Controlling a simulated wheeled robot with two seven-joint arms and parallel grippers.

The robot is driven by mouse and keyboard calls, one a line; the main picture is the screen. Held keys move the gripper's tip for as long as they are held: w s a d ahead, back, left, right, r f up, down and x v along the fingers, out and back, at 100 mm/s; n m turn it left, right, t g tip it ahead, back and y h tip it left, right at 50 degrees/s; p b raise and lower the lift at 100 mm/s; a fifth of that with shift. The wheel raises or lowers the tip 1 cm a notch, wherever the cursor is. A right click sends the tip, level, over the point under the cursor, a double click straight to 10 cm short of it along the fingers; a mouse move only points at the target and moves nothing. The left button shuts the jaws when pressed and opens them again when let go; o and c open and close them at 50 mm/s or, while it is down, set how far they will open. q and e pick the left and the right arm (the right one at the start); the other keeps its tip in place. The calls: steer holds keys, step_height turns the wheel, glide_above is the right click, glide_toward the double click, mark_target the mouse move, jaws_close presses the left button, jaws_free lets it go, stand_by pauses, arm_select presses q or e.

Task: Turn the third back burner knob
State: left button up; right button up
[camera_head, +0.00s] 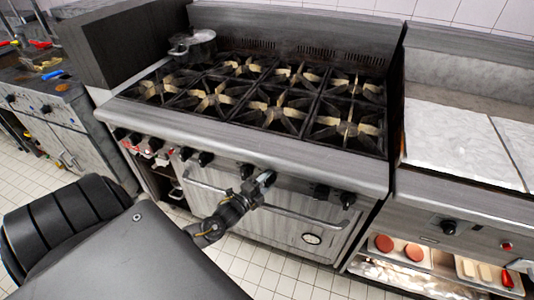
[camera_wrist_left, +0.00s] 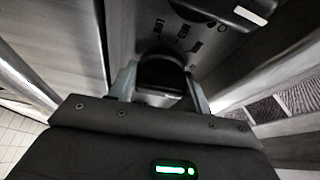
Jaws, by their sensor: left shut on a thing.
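The range (camera_head: 262,142) has several black knobs along its front panel, under the front ledge. My left gripper (camera_head: 266,178) is at this panel, right of the middle. In the left wrist view its two fingers (camera_wrist_left: 160,80) stand on either side of a black knob (camera_wrist_left: 160,72) and are shut on it. Printed lettering shows on the metal panel by the knob. A neighbouring black knob (camera_wrist_left: 222,10) is partly in view, with a white mark. In the head view the gripper hides most of the held knob. My right gripper is not in view.
Burner grates (camera_head: 250,92) cover the range top, with a metal pot (camera_head: 192,46) at the back left. The oven door handle (camera_head: 305,218) runs below the gripper. A griddle (camera_head: 450,135) stands at right, with patties (camera_head: 384,243) on a shelf below.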

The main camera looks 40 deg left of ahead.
arm_select(q)
steer(key=shift+m+p, duration=0.35)
steer(key=shift+m, duration=0.15)
steer(key=o, duration=0.9)
steer(key=shift+s+f, duration=0.1)
steer(key=shift+s, duration=0.4)
steer(key=shift+s+a+b, duration=0.15)
steer(key=shift+s+b, duration=0.25)
steer(key=shift+s, duration=2.05)
steer(key=shift+s+a+b, duration=0.15)
steer(key=shift+s+b, duration=0.2)
steer(key=shift+s, duration=2.1)
